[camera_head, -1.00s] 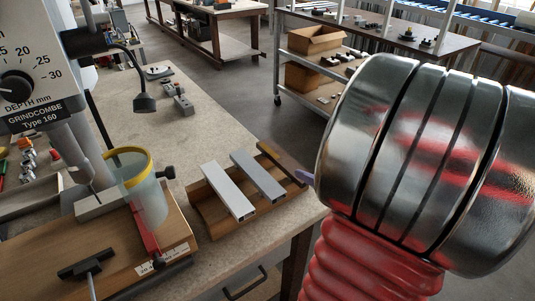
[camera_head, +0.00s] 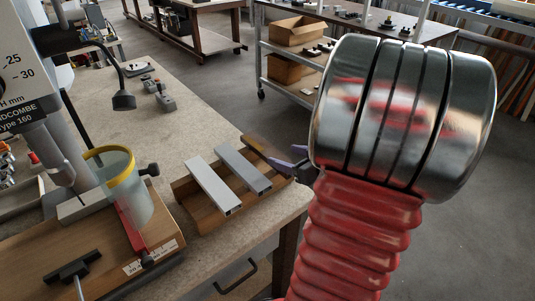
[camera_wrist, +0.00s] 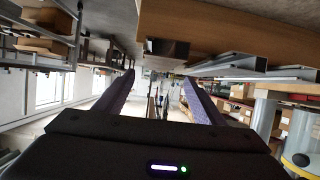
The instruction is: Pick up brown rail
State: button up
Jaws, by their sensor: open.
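The brown rail (camera_head: 262,150) lies at the right end of a wooden tray, beside two lighter rails, in the head view. Its near end is partly hidden by my gripper (camera_head: 290,160). My gripper's purple fingers are at that near end; whether they touch it I cannot tell. In the wrist view, the dark end of the brown rail (camera_wrist: 167,48) shows above my open, empty gripper (camera_wrist: 160,84), with nothing between the fingers.
The silver rail (camera_head: 212,186) and grey rail (camera_head: 243,171) lie in the wooden tray (camera_head: 188,208) near the bench's front edge. A drill press with a clear guard (camera_head: 130,195) stands to the left. A shelf trolley with cardboard boxes (camera_head: 295,30) is behind.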

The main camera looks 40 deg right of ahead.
aim_at(271, 152)
jog(key=shift+x, duration=1.35)
jog(key=shift+f+x, duration=0.2)
jog(key=shift+x, duration=2.4)
jog(key=shift+s, duration=0.1)
jog(key=shift+c, duration=0.2)
jog(key=c, duration=1.1)
jog(key=shift+c, duration=0.2)
notch_tip(271, 152, up, 10)
